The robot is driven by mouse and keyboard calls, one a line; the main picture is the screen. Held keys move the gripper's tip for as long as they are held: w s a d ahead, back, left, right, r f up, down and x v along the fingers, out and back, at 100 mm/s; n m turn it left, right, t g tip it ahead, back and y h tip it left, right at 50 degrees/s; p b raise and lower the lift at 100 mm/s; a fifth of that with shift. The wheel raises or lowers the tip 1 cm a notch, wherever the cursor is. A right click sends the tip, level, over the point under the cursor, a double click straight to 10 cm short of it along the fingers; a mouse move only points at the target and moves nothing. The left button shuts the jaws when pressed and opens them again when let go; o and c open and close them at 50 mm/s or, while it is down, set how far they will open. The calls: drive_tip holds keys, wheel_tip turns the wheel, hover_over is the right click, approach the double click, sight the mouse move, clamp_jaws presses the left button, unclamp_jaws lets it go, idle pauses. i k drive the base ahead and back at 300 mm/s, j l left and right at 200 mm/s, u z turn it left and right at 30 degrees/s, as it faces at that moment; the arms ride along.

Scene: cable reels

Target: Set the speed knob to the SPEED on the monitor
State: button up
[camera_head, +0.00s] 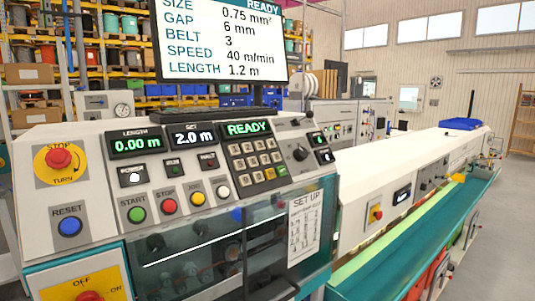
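The monitor (221,38) stands on top of the machine and reads SPEED 40 m/min, with SIZE 0.75 mm², GAP 6 mm, BELT 3 and LENGTH 1.2 m. A round black knob (300,153) sits on the right part of the sloped control panel, right of the keypad. Its label and pointer are too small to read, so I cannot confirm that it is the speed knob or tell its setting. My gripper is not in view.
The panel's displays read LENGTH 0.00 m (135,143), SET 2.0 m (193,136) and READY (247,129). A keypad (256,158) sits left of the knob. A red stop button (59,158) is at far left. START, STOP and JOG buttons line the lower panel.

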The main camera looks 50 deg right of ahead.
sight(300, 153)
drive_tip(key=z, duration=1.05)
